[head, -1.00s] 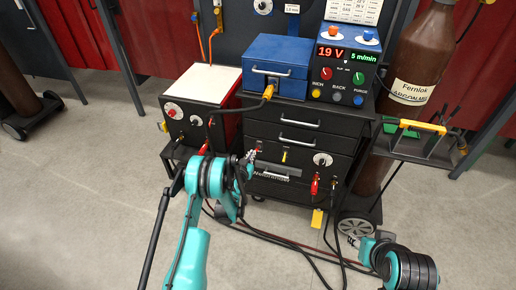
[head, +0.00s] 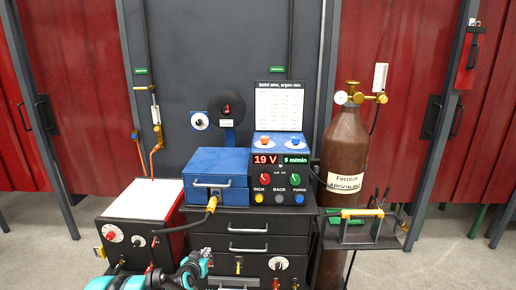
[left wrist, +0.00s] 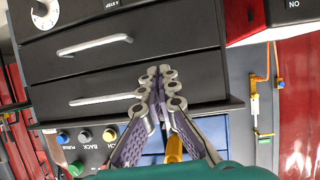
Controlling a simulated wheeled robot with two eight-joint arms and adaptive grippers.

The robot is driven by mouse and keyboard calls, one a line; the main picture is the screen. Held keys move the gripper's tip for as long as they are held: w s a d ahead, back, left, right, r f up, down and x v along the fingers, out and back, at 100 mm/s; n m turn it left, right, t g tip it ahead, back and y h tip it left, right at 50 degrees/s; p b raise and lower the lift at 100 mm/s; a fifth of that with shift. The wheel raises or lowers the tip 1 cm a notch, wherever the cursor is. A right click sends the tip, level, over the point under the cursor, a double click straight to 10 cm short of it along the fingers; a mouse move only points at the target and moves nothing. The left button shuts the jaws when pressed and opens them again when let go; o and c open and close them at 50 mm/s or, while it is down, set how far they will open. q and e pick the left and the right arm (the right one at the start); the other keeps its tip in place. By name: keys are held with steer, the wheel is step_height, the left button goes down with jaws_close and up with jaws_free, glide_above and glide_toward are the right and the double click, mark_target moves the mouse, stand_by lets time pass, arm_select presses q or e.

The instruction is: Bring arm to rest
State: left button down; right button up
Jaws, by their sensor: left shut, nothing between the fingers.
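My left arm (head: 135,283) shows only in part at the bottom left of the head view, in front of the black drawer cabinet (head: 232,225). In the left wrist view my left gripper (left wrist: 160,72) has its fingers together with nothing between them. Its tips appear in front of the cabinet's drawer fronts, which show upside down there. I cannot tell how far the tips are from the drawers. My right arm and gripper are out of view.
A blue toolbox (head: 216,168) and a wire feeder (head: 279,172) reading 19 V stand on the cabinet. A white-topped red unit (head: 146,200) is at left. A brown argon cylinder (head: 345,150) and a side shelf (head: 358,240) are at right. Red curtains hang behind.

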arm_select(q)
steer(key=s+d+r+g, duration=0.2)
steer(key=s+r, duration=0.4)
steer(key=s, duration=0.3)
steer(key=s+d+r+g, duration=0.1)
steer(key=s+d+r, duration=0.1)
steer(key=s+r, duration=0.65)
steer(key=s+f+g, duration=0.1)
steer(key=s+f, duration=0.1)
steer(key=s, duration=1)
steer(key=s+a+f+n+g+y, duration=0.1)
steer(key=s+f+g, duration=0.1)
steer(key=s, duration=0.9)
steer(key=shift+s+a, duration=0.15)
steer(key=shift+s, duration=0.25)
